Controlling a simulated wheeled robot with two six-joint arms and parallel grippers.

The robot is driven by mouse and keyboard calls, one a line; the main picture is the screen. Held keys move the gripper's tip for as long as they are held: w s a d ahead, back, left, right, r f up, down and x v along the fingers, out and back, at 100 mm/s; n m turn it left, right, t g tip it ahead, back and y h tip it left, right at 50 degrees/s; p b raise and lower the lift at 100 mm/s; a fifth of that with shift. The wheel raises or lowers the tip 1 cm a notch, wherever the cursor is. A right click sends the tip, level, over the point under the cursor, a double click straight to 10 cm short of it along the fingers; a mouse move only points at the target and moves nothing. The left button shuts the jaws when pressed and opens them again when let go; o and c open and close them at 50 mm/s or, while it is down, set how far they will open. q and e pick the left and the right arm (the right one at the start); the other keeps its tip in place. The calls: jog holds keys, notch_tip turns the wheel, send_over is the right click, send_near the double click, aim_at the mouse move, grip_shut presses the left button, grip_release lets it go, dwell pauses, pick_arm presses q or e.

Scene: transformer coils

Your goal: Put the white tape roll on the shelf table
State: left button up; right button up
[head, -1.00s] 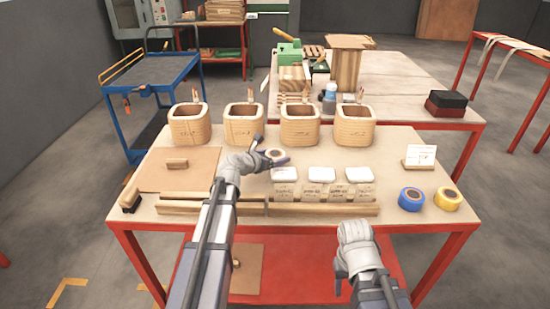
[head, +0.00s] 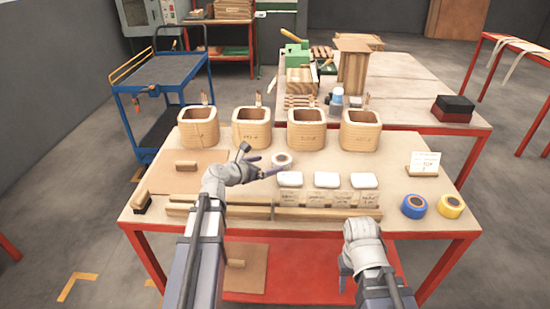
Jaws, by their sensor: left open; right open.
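The white tape roll (head: 282,159) lies flat on the front wooden table, just behind the white-topped blocks. My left gripper (head: 263,160) is open and empty, to the left of the roll. Its near finger reaches toward the roll's front edge; I cannot tell whether they touch. My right gripper (head: 360,232) hangs at the front edge of the table, far from the roll; its fingers are hard to make out. The front table has a red lower shelf (head: 300,262). A second table (head: 405,90) stands behind it. I cannot tell which one is the shelf table.
Several wooden coil boxes (head: 306,130) stand in a row behind the roll. Several white-topped blocks (head: 327,181) stand right of my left gripper. A blue tape roll (head: 414,206) and a yellow one (head: 450,205) lie at the right. A blue cart (head: 165,75) stands back left.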

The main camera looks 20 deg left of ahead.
pick_arm(q)
jog(key=shift+p+v, duration=0.3)
jog(key=shift+v, duration=1.15)
